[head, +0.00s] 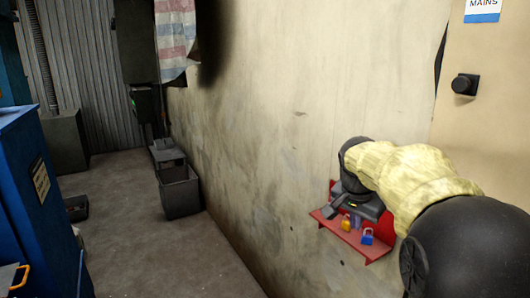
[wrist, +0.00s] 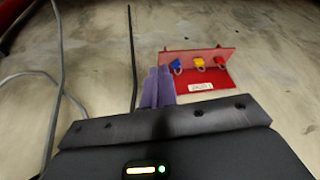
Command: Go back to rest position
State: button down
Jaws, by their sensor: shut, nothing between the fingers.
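My gripper (wrist: 157,76) shows in the wrist view with its two purple fingers together and nothing between them. In the head view my arm reaches in from the right edge, and its black end is in front of the red padlock shelf (head: 374,254) on the wall. In the wrist view this red shelf (wrist: 197,58) is just right of and beyond the fingertips. A blue padlock (wrist: 176,66), a yellow padlock (wrist: 199,62) and a red padlock (wrist: 221,61) are on it. The blue padlock (head: 367,236) and yellow padlock (head: 346,225) also show in the head view.
The stained wall (head: 270,130) runs along my right side. A tan panel with a black knob (head: 465,84) is at the far right. A blue cabinet (head: 35,200) stands at left. A grey bin (head: 180,195) stands by the wall. The floor between is mostly clear.

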jog(key=s+a+f+n+y+b, duration=0.1)
jog(key=s+a+f+n, duration=0.2)
jog(key=s+f, duration=0.6)
jog(key=s+a+f+n+g+y+b, duration=0.1)
jog(key=s+a+f+n+b, duration=0.1)
jog(key=s+f+n, duration=0.4)
jog(key=s+a+f, duration=0.1)
jog(key=s+f, duration=0.3)
jog(key=f, duration=0.4)
jog(key=shift+s+a+f, duration=0.15)
jog(key=shift+s+a, duration=0.05)
